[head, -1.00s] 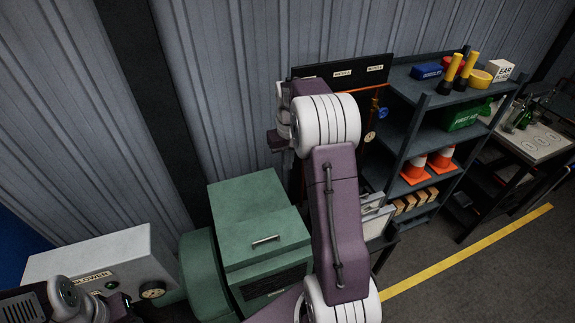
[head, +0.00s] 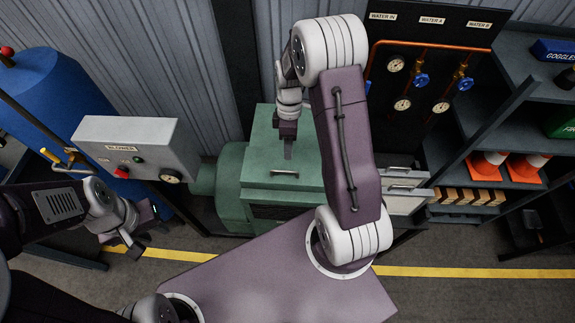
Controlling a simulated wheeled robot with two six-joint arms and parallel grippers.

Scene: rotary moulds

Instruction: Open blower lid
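The blower is a green box-shaped housing (head: 308,212) with a rounded green casing on its left side. It stands against the wall in the middle of the head view. Its flat green lid (head: 262,158) is down, with a light bar handle (head: 285,173) near the front edge. My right gripper (head: 288,152) points down over the lid, just behind the handle in the picture. I cannot tell whether it touches the lid, and its finger gap does not show. My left gripper (head: 134,246) is low at the left, away from the blower; its opening is unclear.
A grey control box labelled BLOWER (head: 150,135) stands left of the blower, with a blue tank (head: 60,95) behind it. Right of the blower are open drawers (head: 405,188), a pipe panel with valves (head: 425,65) and a shelf rack (head: 500,100).

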